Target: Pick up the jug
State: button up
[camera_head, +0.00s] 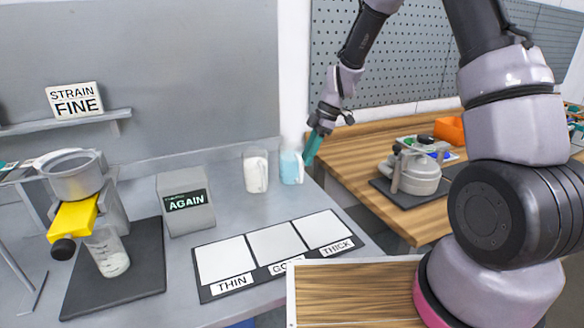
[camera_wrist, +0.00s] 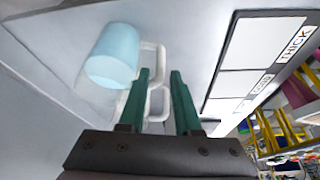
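A clear jug with light blue contents (camera_head: 290,167) stands at the back right of the grey bench. It fills the upper left of the wrist view (camera_wrist: 112,58), with its pale handle toward my fingers. A second clear jug with whitish contents (camera_head: 256,174) stands just left of it. My gripper (camera_head: 309,150) is at the right side of the blue jug, and its green fingers (camera_wrist: 160,76) are apart. Part of the handle shows between the fingers. I cannot tell whether either finger touches it. The fingertips' exact depth against the handle is unclear.
A mat with white panels (camera_head: 276,245) lies in front. A strainer stand with a yellow part (camera_head: 75,215) and a container (camera_head: 107,252) is at left. A wooden table (camera_head: 345,155) adjoins at right.

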aim_at(294, 166)
jog(key=x, duration=0.8)
jog(key=shift+s+f, duration=0.1)
jog(key=shift+f, duration=0.3)
grip_shut()
jog(key=shift+a+r, duration=0.1)
dwell(0.9)
